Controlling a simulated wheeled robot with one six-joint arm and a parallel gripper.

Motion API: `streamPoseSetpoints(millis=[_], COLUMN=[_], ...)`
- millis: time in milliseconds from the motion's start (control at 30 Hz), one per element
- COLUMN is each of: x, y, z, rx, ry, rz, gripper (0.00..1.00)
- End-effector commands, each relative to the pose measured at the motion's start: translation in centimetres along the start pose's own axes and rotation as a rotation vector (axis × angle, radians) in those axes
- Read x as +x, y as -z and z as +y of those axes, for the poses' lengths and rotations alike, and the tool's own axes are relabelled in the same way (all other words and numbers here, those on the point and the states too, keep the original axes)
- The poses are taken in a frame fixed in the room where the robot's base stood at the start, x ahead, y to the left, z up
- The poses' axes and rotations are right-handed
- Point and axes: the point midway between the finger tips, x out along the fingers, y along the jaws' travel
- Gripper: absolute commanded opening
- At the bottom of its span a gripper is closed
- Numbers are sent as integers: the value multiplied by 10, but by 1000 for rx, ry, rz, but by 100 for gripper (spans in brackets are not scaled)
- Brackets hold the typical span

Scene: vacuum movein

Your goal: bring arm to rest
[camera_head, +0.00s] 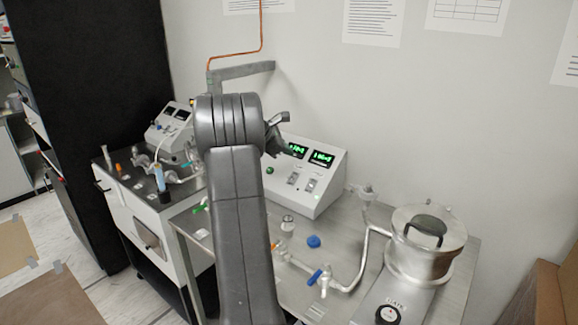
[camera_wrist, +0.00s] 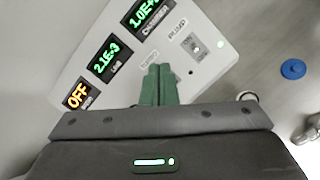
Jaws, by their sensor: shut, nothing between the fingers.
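My gripper (camera_wrist: 158,84) shows in the wrist view as two green fingers pressed together, shut and empty. They lie in front of the white control box (camera_wrist: 85,55), whose displays read "OFF", "2.1E-3" and a partly cut-off "1.0E". Whether the fingertips touch the box cannot be told. In the head view my arm rises through the middle of the picture and hides part of the bench. The end of my arm is beside the control box (camera_head: 315,185), mostly hidden behind the arm.
A steel bench (camera_head: 345,250) holds a lidded metal chamber (camera_head: 427,240), a blue-handled valve (camera_head: 320,278) on metal piping and a blue cap (camera_head: 314,241). A white cabinet (camera_head: 120,205) with more apparatus stands at left. A cardboard box (camera_head: 548,295) is at lower right.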

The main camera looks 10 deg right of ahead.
Motion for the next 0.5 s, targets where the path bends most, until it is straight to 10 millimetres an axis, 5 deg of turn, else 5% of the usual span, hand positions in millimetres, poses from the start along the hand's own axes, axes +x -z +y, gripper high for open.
streamPoseSetpoints(millis=[500], x=[-13], y=[-10], z=[10], rx=[0], ry=[1], rz=[0], gripper=[0])
